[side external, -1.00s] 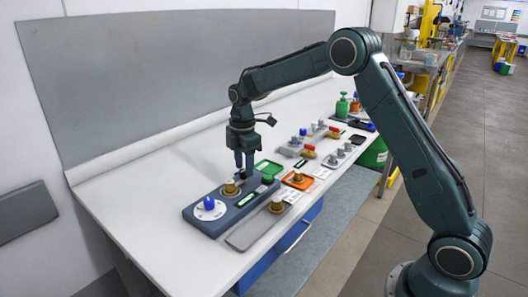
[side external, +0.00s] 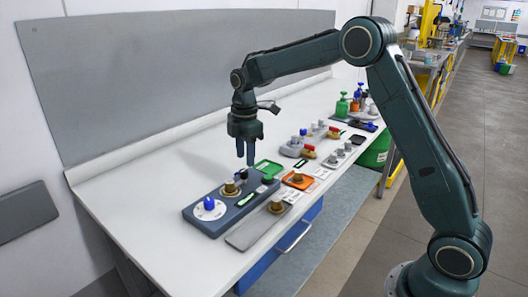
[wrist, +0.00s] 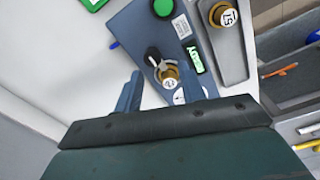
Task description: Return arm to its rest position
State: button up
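My gripper (side external: 246,162) hangs pointing down above the dark blue-grey drum agitator unit (side external: 233,222) on the white bench. In the wrist view its two fingers (wrist: 168,92) are spread apart with nothing held between them. The fingertips are clear above the unit.
A grey tray (side external: 249,232) with a brass piece stands in front of the unit. The bench behind the unit is clear.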

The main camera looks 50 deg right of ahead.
jog(key=s+a+r+m+t, duration=0.3)
jog(key=s+r+m, duration=0.4)
jog(key=s+r, duration=0.75)
jog(key=s+a+f+m+t, duration=0.1)
jog(key=s+f+m, duration=0.1)
jog(key=s, duration=0.7)
jog(key=s+a+f+m+t, duration=0.1)
jog(key=s+m, duration=0.4)
jog(key=s, duration=0.5)
jog(key=shift+s+f, duration=0.3)
jog(key=shift+f, duration=0.2)
